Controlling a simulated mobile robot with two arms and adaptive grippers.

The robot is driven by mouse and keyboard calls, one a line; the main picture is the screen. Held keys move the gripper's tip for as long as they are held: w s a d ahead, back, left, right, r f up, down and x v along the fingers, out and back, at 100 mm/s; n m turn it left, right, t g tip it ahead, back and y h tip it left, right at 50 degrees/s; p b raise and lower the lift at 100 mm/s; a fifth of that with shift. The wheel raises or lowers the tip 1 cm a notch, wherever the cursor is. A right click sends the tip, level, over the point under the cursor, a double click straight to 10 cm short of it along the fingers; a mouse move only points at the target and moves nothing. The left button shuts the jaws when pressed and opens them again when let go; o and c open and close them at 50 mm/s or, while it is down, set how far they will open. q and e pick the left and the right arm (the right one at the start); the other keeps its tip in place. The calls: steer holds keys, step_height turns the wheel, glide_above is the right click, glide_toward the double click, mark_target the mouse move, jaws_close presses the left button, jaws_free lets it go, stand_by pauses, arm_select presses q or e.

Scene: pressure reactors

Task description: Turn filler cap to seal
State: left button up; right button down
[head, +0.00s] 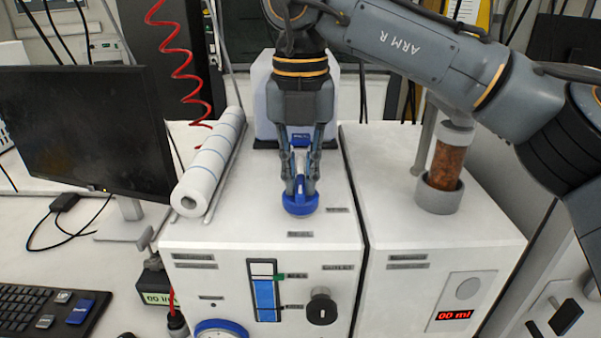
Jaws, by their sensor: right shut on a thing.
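The blue filler cap (300,205) sits on top of the left white reactor unit (220,232), near its front. My right gripper (300,187) reaches down from above with its fingers on either side of the cap's raised blue grip. It is shut on the cap. The fingers hide part of the cap, and I cannot tell how tightly the cap is seated. My left gripper is not in view.
A paper roll (210,165) lies left of the cap, beside a black monitor (85,130). A second white unit (430,235) with a brown-filled cylinder (445,165) stands to the right. A keyboard (45,308) lies at lower left. A red coiled hose (180,65) hangs behind.

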mark_target(301, 182)
steer(key=c, duration=1.4)
jaws_free()
steer(key=shift+o, duration=0.2)
step_height(301, 182, up, 12)
